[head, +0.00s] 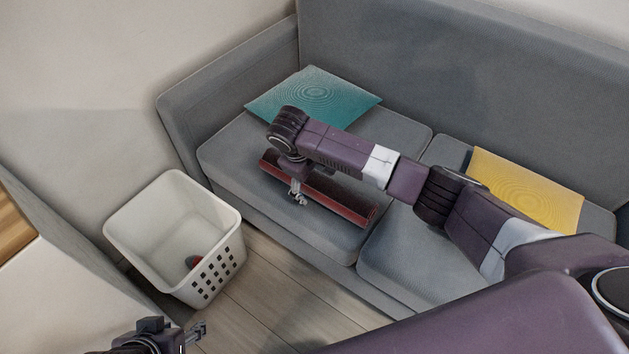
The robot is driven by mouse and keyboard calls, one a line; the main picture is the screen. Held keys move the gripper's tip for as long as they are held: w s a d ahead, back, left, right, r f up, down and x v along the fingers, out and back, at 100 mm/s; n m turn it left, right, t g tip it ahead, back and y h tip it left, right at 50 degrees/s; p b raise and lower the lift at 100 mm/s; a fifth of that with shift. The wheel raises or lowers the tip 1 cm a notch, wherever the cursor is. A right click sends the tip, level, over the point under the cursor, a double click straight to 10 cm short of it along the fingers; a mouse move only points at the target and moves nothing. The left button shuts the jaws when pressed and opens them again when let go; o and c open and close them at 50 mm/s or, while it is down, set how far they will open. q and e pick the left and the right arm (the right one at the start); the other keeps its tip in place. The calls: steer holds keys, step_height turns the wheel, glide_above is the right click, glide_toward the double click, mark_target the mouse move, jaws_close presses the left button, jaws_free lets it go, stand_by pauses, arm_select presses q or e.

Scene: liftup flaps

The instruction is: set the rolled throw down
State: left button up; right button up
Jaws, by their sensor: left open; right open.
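The dark red rolled throw (345,202) lies along the front part of the sofa's left seat cushion (231,155). My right arm reaches over it from the right and hides part of its middle. My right gripper (299,196) is open, pointing down at the throw's near side, close to it; I cannot tell whether they touch. My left gripper (198,332) is open and empty at the bottom left, well away from the throw.
A teal cushion (318,93) and a yellow cushion (525,190) lie on the grey sofa (450,70). A white basket (128,235) with a small red and dark item inside stands on the floor. Wooden floor (262,300) shows between basket and sofa.

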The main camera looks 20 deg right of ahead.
mark_target(311, 176)
steer(key=p+v, duration=0.1)
steer(key=v, duration=0.2)
steer(key=shift+w+r, duration=0.1)
steer(key=shift+w, duration=0.05)
steer(key=p+v, duration=0.1)
steer(key=v, duration=0.3)
steer(key=shift+p+v, duration=0.4)
steer(key=shift+v, duration=0.85)
steer(key=s+a+f+m+y, duration=0.1)
steer(key=s+a+f+y, duration=0.2)
steer(key=s, duration=0.5)
steer(key=s+a+f+y, duration=0.2)
steer(key=s+a+f, duration=0.2)
steer(key=s+f, duration=0.25)
arm_select(q)
steer(key=shift+s+a+f+g, duration=0.2)
steer(key=shift+s+f+g, duration=0.15)
steer(key=shift+s, duration=0.25)
steer(key=shift+s+a+f+g, duration=0.15)
steer(key=shift+s+f+g, duration=0.1)
steer(key=shift+s+g, duration=0.3)
arm_select(e)
steer(key=s+d+m+t+h, duration=0.1)
steer(key=s+d+m, duration=0.3)
steer(key=s+d, duration=0.9)
steer(key=shift+s+d+f+m+h, duration=0.25)
steer(key=shift+s+h, duration=0.25)
steer(key=shift+s, duration=0.45)
steer(key=shift+r, duration=0.1)
